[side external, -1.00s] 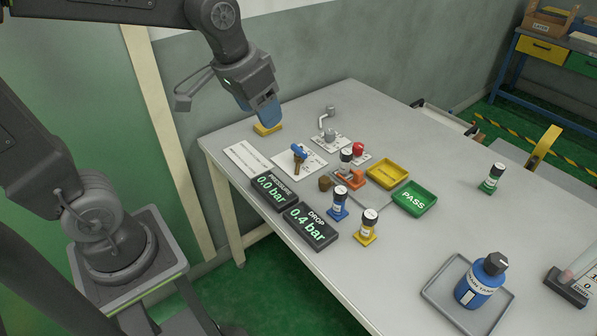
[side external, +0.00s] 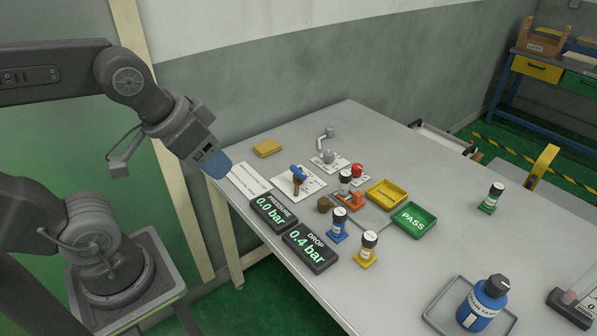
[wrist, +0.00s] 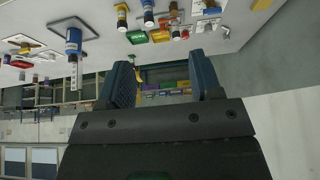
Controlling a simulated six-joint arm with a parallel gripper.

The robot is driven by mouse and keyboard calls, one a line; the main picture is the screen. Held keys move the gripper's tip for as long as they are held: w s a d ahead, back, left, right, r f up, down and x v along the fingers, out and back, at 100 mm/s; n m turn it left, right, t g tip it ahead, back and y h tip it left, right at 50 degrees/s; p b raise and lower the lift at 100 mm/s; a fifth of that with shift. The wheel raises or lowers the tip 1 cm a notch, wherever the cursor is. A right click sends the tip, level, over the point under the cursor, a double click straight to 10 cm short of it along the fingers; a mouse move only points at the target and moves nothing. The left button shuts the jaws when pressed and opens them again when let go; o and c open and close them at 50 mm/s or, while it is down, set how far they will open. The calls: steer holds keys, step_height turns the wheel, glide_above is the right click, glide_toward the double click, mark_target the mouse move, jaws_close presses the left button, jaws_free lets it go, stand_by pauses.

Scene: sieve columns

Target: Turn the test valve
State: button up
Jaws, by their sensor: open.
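A valve with a blue handle (side external: 298,171) and a brown-gold body stands on a white plate (side external: 310,187) near the left end of the table. Behind it is a second fitting with a grey bent lever (side external: 326,137) on a labelled plate. I cannot read which one is marked as the test valve. My gripper (side external: 217,166) is at the table's left edge, by the white label sheet and left of the blue-handled valve, apart from it. In the wrist view its two blue fingers (wrist: 163,82) are spread with nothing between them.
A pressure display (side external: 273,213) reads 0.0 bar and a drop display (side external: 310,247) reads 0.4 bar. A yellow block (side external: 267,148) lies behind the white sheet.

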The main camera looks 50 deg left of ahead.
steer(key=shift+w, duration=0.1)
steer(key=shift+c, duration=0.8)
steer(key=shift+w+a+r, duration=0.1)
steer(key=shift+w+r, duration=0.1)
steer(key=shift+w, duration=0.15)
steer(key=shift+c, duration=0.7)
steer(key=m+g, duration=0.6)
steer(key=m, duration=1.2)
glide_above(298, 170)
step_height(298, 170, down, 15)
step_height(298, 170, down, 14)
steer(key=shift+r, duration=0.1)
steer(key=shift+c, duration=0.3)
